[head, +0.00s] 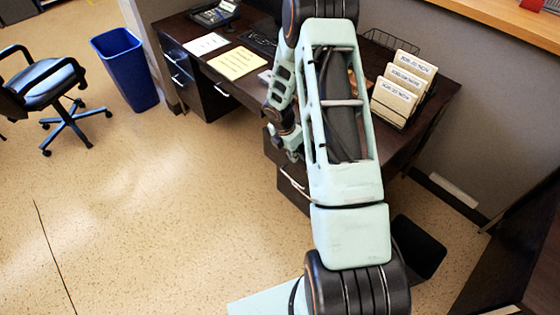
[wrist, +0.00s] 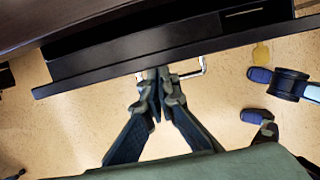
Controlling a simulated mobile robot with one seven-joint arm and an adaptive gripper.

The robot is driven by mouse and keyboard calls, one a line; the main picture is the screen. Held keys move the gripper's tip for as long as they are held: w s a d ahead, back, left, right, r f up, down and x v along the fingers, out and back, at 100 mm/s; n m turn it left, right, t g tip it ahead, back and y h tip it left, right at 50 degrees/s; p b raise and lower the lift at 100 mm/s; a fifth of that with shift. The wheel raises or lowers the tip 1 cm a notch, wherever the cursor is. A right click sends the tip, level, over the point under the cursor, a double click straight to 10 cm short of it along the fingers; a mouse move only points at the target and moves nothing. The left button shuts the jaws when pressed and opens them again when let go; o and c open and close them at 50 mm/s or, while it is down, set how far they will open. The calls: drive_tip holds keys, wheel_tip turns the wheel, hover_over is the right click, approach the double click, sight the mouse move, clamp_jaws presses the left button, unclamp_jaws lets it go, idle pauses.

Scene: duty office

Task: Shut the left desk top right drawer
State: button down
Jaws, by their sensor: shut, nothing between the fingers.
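The dark desk (head: 440,95) stands against the wall in the head view, partly behind my arm. Its right-hand drawers show below the top, and a lower drawer has a pale handle (head: 293,182). In the wrist view, the top right drawer (wrist: 100,75) appears as a long black front standing out from the desk top (wrist: 60,25), with a dark gap behind it. A bright metal handle (wrist: 190,73) is on its outer side. My gripper (wrist: 159,72) is shut and empty, its fingertips at the drawer front beside the handle. Whether they touch is unclear.
Papers (head: 236,63), a phone (head: 215,13) and a file rack (head: 403,90) are on the desk. A blue bin (head: 125,68) and a swivel chair (head: 50,85) stand left. The floor (head: 150,200) in front is clear.

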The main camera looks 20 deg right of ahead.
drive_tip(key=shift+w+d, duration=0.3)
drive_tip(key=shift+d, duration=0.3)
drive_tip(key=shift+w+d, duration=0.25)
drive_tip(key=shift+d, duration=0.3)
